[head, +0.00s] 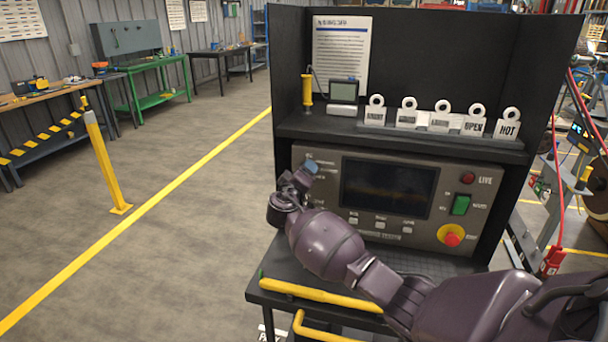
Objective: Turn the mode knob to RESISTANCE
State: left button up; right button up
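The control panel (437,185) stands upright at the back of a black bench, with a dark screen (385,187) in its middle. My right arm comes in from the right across the front of the panel. My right gripper (304,175) is at the panel's upper left, left of the screen. A small blue-grey part (311,165) shows at the fingertips; it may be the mode knob, but I cannot tell. The knob's pointer and the mode labels are hidden or too small to read. Whether the fingers are shut on it cannot be told. My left gripper is out of view.
A green switch (461,205), a red lamp (468,178) and a red stop button (452,239) on yellow sit at the panel's right. Several labelled tags stand on the shelf (430,138) above. A yellow rail (320,295) runs along the bench front.

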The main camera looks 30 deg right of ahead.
jog(key=v, duration=1)
dwell(0.3)
